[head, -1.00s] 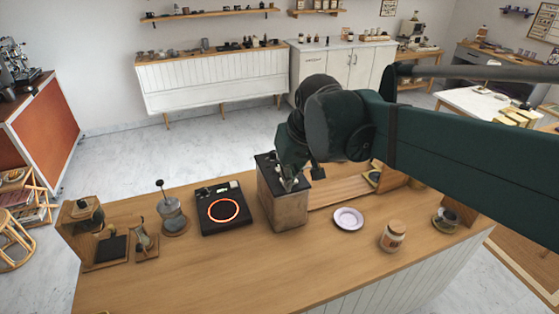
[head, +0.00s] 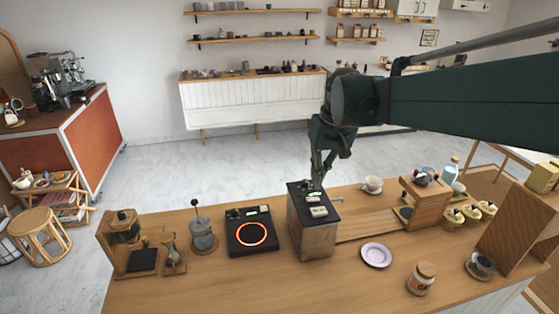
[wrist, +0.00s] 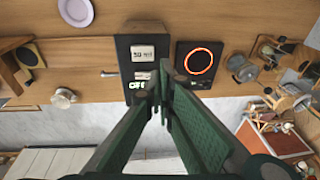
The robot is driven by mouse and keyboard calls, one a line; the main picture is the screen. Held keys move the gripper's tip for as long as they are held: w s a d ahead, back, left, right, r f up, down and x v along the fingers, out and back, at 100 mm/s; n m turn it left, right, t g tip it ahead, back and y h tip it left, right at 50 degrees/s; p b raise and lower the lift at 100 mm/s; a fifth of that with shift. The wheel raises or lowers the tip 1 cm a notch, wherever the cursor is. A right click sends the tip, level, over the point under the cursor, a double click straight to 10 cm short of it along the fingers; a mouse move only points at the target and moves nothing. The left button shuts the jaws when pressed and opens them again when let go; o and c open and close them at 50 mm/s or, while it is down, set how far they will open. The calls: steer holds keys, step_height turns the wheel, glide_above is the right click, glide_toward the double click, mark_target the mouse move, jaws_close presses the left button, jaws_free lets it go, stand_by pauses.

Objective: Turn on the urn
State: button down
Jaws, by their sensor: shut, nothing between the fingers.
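The urn, as far as I can tell, is the metal box (head: 313,238) with a black top on the wooden counter. In the wrist view its black top (wrist: 124,60) carries a pale label and a second pale piece, with green lit lettering partly behind my fingers. My gripper (head: 317,184) is shut and empty, pointing down over the far part of the black top. It also shows in the wrist view (wrist: 160,82), its fingertips over the edge by the lettering. I cannot tell whether it touches the top.
A black hotplate (head: 250,233) with a glowing orange ring stands left of the box. A plate (head: 376,255) lies to the right, with a corked jar (head: 421,278) in front. A wooden stand (head: 425,200) with a cup is farther right. The counter's front is clear.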

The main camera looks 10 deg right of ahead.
steer(key=g+p, duration=0.1)
steer(key=p, duration=0.1)
glide_above(309, 199)
steer(key=s+d, duration=0.1)
steer(key=s, duration=0.2)
steer(key=shift+w+d+f+g+y+p, duration=0.15)
steer(key=shift+w+d+g+y, duration=0.1)
steer(key=shift+w+d, duration=0.35)
steer(key=shift+w+d+g+y+p, duration=0.15)
steer(key=shift+w+d+g, duration=0.1)
steer(key=shift+w, duration=0.55)
steer(key=shift+f, duration=0.1)
steer(key=f, duration=0.4)
steer(key=a+f, duration=0.1)
steer(key=f, duration=0.4)
steer(key=a+f, duration=0.1)
steer(key=f, duration=0.3)
steer(key=shift+a+f+p, duration=0.1)
steer(key=shift+f+p, duration=0.2)
steer(key=shift+p, duration=0.05)
steer(key=shift+a+f, duration=0.1)
steer(key=shift+a+f+h+b, duration=0.2)
steer(key=shift+f+h+b, duration=0.15)
steer(key=shift+h+b, duration=0.2)
steer(key=shift+d, duration=0.1)
steer(key=shift+r, duration=0.1)
steer(key=shift+d+r, duration=0.15)
steer(key=shift+d, duration=0.55)
